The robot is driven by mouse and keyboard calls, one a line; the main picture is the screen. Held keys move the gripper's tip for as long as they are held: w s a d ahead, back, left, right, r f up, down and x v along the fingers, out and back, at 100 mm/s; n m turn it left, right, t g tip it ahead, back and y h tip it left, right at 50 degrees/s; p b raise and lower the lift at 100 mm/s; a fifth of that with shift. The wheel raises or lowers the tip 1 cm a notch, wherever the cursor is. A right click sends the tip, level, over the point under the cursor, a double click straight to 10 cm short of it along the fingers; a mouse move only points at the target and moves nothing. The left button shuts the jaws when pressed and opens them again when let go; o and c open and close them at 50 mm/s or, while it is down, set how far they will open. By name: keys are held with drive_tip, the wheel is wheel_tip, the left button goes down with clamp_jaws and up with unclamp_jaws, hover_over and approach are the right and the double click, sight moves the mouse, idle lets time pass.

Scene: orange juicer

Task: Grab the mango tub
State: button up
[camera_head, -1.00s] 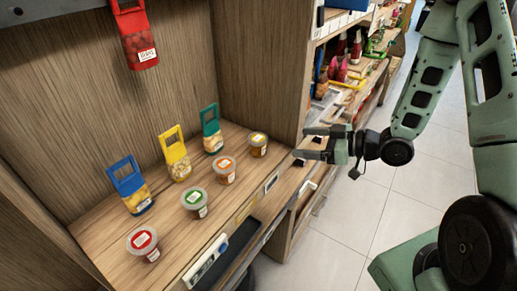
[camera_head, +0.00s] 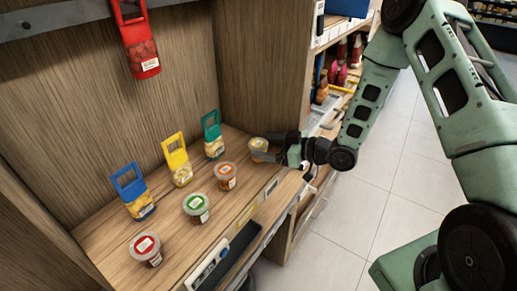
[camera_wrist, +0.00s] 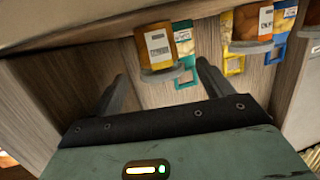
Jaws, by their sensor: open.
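Several small clear tubs stand on the wooden shelf; their names are too small to read, so I cannot tell by label which is mango. The yellow-lidded tub (camera_head: 257,144) is at the right end of the row, and a tub with amber contents (camera_wrist: 154,45) shows in the wrist view. My gripper (camera_head: 268,148) is open, with its fingers around or just in front of the yellow-lidded tub. In the wrist view my gripper (camera_wrist: 163,73) has its fingers apart, with the tub between and beyond their tips. The far side of the tub is hidden.
The orange-lidded tub (camera_head: 226,175), green-lidded tub (camera_head: 196,207) and red-lidded tub (camera_head: 146,249) stand to the left. Behind are bags with green (camera_head: 212,135), yellow (camera_head: 177,160) and blue (camera_head: 132,191) tops. A wooden side wall (camera_head: 262,70) rises close to my gripper.

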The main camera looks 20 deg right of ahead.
sight(262, 144)
drive_tip(key=x, duration=0.2)
drive_tip(key=p+x, duration=0.1)
drive_tip(key=shift+w+a+r, duration=0.2)
drive_tip(key=shift+a, duration=0.25)
drive_tip(key=shift+w+a+f, duration=0.15)
drive_tip(key=shift+w+a, duration=0.2)
drive_tip(key=shift+w, duration=0.05)
drive_tip(key=c, duration=1.1)
